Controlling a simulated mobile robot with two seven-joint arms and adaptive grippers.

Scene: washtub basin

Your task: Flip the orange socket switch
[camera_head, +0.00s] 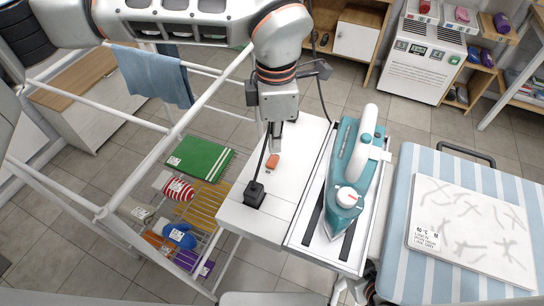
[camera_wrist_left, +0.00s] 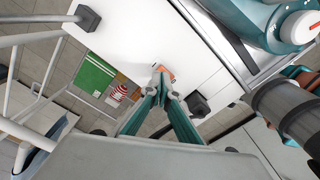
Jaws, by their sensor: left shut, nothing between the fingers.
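The orange socket switch (camera_head: 272,161) sits on the white board (camera_head: 234,215), left of the teal iron (camera_head: 348,170). My left gripper (camera_head: 274,148) points down over the board, with its fingertips at the far side of the switch. It is shut and empty. In the left wrist view the orange switch (camera_wrist_left: 164,72) shows just past the tips of the teal-edged fingers (camera_wrist_left: 161,80), partly hidden by them. I cannot tell whether the tips touch it. A black plug (camera_head: 254,194) with a cord stands on the board nearby; it also shows in the left wrist view (camera_wrist_left: 198,104). My right gripper is not in view.
The iron lies on a stand right of the board. A blue striped ironing board (camera_head: 395,250) is farther right. A white drying rack (camera_head: 100,212) and a wire shelf with folded cloths (camera_head: 200,158) stand left. The cord runs up beside my left gripper.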

